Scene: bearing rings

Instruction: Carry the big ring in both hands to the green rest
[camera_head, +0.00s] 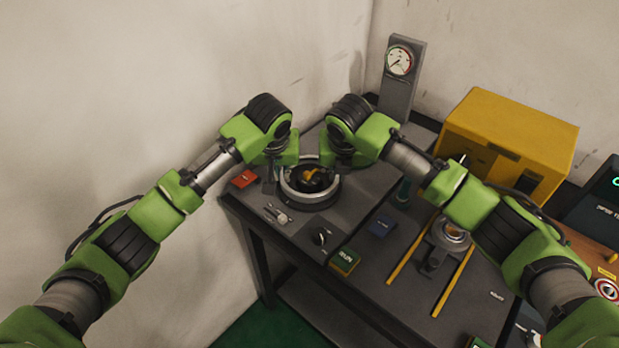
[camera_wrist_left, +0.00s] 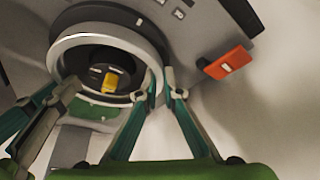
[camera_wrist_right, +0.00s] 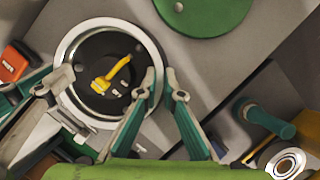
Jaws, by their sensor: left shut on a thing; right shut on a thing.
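The big ring (camera_head: 310,204) is a pale metal hoop at the back of the grey bench. A dark round part with a yellow piece (camera_wrist_right: 110,75) shows inside it. My left gripper (camera_head: 273,178) is shut on its left side; the rim sits between the fingers in the left wrist view (camera_wrist_left: 160,82). My right gripper (camera_head: 336,172) is shut on its right side, also seen in the right wrist view (camera_wrist_right: 163,82). I cannot tell how far the ring is off the surface. A green disc (camera_wrist_right: 208,14), apparently the green rest, is apart from the ring; my arms likely hide it in the head view.
A red block (camera_head: 243,179) lies left of the ring, near the bench edge. Small parts (camera_head: 277,214) lie in front. Walls are close behind.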

